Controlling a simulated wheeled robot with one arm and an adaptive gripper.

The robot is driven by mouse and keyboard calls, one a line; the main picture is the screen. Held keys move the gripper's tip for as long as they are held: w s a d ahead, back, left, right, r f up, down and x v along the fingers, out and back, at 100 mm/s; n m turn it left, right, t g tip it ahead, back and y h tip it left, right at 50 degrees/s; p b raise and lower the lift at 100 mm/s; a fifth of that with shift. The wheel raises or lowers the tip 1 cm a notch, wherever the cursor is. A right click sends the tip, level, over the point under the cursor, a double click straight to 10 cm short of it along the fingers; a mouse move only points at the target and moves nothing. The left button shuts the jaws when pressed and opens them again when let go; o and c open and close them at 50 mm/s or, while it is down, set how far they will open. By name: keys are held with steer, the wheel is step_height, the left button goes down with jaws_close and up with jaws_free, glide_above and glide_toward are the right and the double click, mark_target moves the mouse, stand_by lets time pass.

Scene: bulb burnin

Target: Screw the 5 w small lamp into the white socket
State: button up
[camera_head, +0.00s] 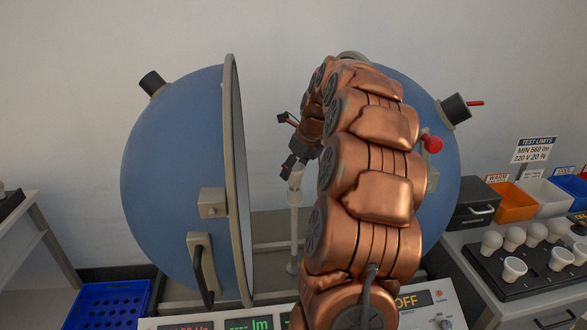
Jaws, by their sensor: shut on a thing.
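My gripper (293,166) is shut on a small pale lamp (296,180), between the two halves of the open blue sphere. The lamp is small in view and partly covered by the dark fingers; its wattage cannot be read. Directly below it is the white socket (294,198) on top of a slim upright post (294,230). The lamp's lower end appears at or just above the socket; I cannot tell whether it is seated. My copper arm hides much of the right half of the sphere.
The blue sphere's left half (175,180) and right half (445,175) flank the post. A panel (440,310) reading OFF is in front. At right, a black tray (500,280) holds several white lamps, near orange (515,205), white and blue bins. A blue crate (108,305) sits lower left.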

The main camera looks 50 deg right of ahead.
steer(key=shift+s+r+m+h+p, duration=0.1)
steer(key=shift+m+h+p, duration=0.2)
steer(key=shift+m+p, duration=0.35)
steer(key=m+p, duration=0.1)
steer(key=m, duration=0.1)
steer(key=m+h+p, duration=0.1)
steer(key=m+p, duration=0.1)
steer(key=shift+r+m+g+h, duration=0.1)
steer(key=shift+m+g+h, duration=0.15)
steer(key=shift+g+h, duration=0.05)
steer(key=shift+m+p, duration=0.7)
steer(key=shift+p, duration=0.25)
steer(key=shift+f+m+h, duration=0.25)
steer(key=shift+m+h, duration=0.05)
steer(key=shift+m, duration=0.2)
steer(key=o, duration=1)
